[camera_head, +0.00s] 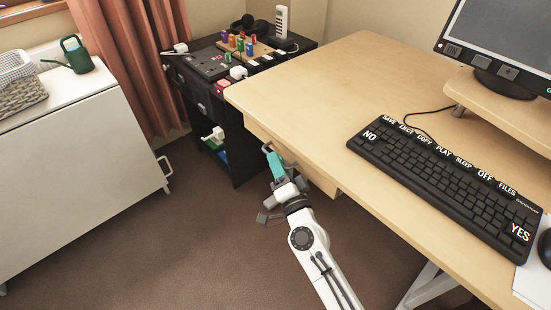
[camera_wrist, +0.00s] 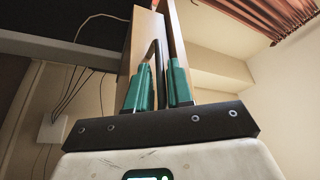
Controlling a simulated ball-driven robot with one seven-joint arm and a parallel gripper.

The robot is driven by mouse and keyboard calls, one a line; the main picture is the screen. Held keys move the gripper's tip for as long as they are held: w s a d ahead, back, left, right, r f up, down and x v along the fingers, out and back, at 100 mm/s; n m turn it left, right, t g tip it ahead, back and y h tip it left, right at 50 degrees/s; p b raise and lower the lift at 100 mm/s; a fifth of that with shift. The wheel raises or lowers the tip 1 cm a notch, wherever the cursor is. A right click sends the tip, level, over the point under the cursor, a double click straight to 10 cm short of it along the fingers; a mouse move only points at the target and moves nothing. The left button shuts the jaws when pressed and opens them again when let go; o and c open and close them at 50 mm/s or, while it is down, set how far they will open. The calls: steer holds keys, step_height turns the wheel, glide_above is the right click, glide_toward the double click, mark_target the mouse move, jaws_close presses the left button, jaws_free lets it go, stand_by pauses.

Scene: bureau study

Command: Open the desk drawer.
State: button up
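The wooden desk drawer (camera_head: 311,172) is under the left side of the desk top. Its front is partly hidden by my arm, and I cannot tell whether it stands slightly out. Its grey bar handle (camera_head: 267,147) shows at the gripper's tip. My gripper (camera_head: 275,163), with teal fingers, is at the handle. In the wrist view, the dark handle (camera_wrist: 158,62) runs between the two fingers of my gripper (camera_wrist: 160,85), one on each side. The fingers are close together around the bar and appear shut on it. The drawer's panel (camera_wrist: 143,42) rises behind them.
The desk top (camera_head: 310,95) holds a keyboard (camera_head: 445,180) and a monitor. A black cabinet (camera_head: 240,150) with gadgets on top stands just behind the handle. A white cabinet (camera_head: 85,170) stands at the left. Carpet (camera_head: 160,250) between them is clear.

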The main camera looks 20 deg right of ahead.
steer(key=shift+w+r, duration=0.15)
steer(key=shift+w, duration=0.55)
steer(key=shift+c, duration=0.3)
jaws_close()
